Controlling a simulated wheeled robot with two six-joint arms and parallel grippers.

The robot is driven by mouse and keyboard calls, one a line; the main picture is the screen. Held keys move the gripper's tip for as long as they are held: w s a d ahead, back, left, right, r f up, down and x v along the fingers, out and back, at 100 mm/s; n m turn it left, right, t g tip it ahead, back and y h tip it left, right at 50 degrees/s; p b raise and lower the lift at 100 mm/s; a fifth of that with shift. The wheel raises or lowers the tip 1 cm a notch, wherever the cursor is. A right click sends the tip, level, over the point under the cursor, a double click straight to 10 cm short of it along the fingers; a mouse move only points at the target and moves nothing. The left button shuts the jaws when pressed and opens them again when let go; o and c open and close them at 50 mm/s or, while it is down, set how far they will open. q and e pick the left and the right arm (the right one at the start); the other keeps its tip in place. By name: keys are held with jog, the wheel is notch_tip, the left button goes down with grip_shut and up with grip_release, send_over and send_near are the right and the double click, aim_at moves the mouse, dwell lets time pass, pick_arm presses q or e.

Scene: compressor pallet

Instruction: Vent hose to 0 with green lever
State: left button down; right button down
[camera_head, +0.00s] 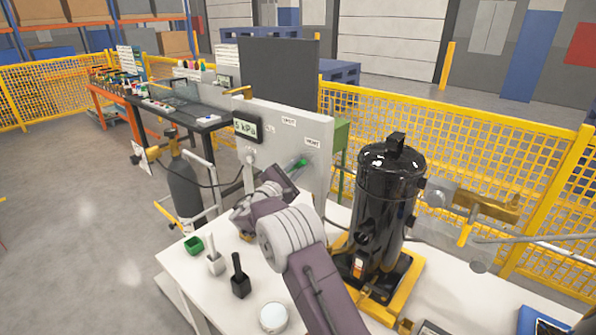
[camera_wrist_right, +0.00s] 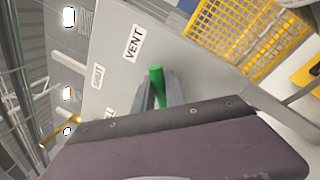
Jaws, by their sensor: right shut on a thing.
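The green lever (camera_head: 300,163) is on the grey panel (camera_head: 318,155), near a label that reads VENT in the right wrist view. My right gripper (camera_head: 288,173) is at the panel, shut on the green lever. In the right wrist view the lever (camera_wrist_right: 157,82) stands up between the two fingers (camera_wrist_right: 160,94). A display (camera_head: 247,128) on the panel's left shows kPa; its digit is too small to read surely. A hose runs along the panel's left side. My left gripper is not in view.
A black compressor (camera_head: 387,195) stands on a yellow base right of my right arm. A white table (camera_head: 205,290) carries a green cup (camera_head: 194,245), a black-handled tool (camera_head: 240,275) and a round white lid (camera_head: 273,317). Yellow mesh fencing (camera_head: 480,150) stands behind.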

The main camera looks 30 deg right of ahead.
dwell(0.3)
jog(key=c, duration=1.4)
grip_release()
jog(key=shift+o, duration=0.2)
jog(key=b+v, duration=0.1)
jog(key=v, duration=0.8)
